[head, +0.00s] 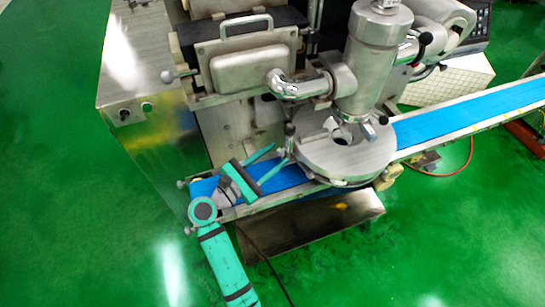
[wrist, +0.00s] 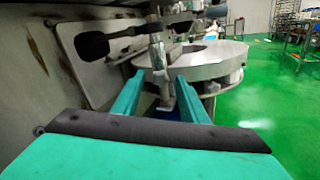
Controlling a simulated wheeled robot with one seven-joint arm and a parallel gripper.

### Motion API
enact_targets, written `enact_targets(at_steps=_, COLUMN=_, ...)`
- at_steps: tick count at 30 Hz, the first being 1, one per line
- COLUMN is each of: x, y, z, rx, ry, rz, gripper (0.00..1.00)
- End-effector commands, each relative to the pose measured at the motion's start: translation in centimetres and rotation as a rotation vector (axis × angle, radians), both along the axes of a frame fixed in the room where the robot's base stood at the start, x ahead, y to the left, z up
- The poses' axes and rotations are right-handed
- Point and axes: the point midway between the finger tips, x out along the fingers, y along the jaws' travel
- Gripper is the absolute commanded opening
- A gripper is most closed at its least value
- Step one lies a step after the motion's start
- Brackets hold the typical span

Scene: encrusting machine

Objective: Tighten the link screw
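My teal gripper (head: 278,156) is open above the left end of the blue conveyor belt, its fingers pointing at the machine. In the wrist view my gripper (wrist: 161,80) shows two separate fingers with nothing held between them. A slim vertical metal link (wrist: 157,58) stands beyond the fingertips, in line with the gap. It also shows in the head view (head: 290,130), just beyond the fingertips, beside the round disc. I cannot pick out the link screw clearly; it is too small to tell from the link's fittings. Whether a fingertip touches the link is unclear.
The round metal disc (head: 345,158) is close to the right of my fingers. A blue conveyor belt (head: 465,108) runs off to the right. A black handle (wrist: 92,46) sticks out at the left in the wrist view. Green floor is free in front.

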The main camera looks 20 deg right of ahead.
Motion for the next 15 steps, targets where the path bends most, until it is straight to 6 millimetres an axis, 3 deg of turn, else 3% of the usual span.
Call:
enact_targets(at_steps=5, x=-0.04, y=-0.1, z=0.01, rx=0.001, ry=0.0, rz=-0.002, gripper=0.37)
enact_targets(at_steps=9, x=-0.03, y=-0.1, z=0.01, rx=0.0, ry=0.0, rz=-0.002, gripper=0.04)
enact_targets(at_steps=10, x=-0.03, y=-0.1, z=0.01, rx=-0.001, ry=0.0, rz=-0.001, gripper=0.0)
enact_targets(at_steps=15, x=-0.01, y=0.04, z=0.03, rx=0.001, ry=-0.003, rz=0.0, gripper=0.0)
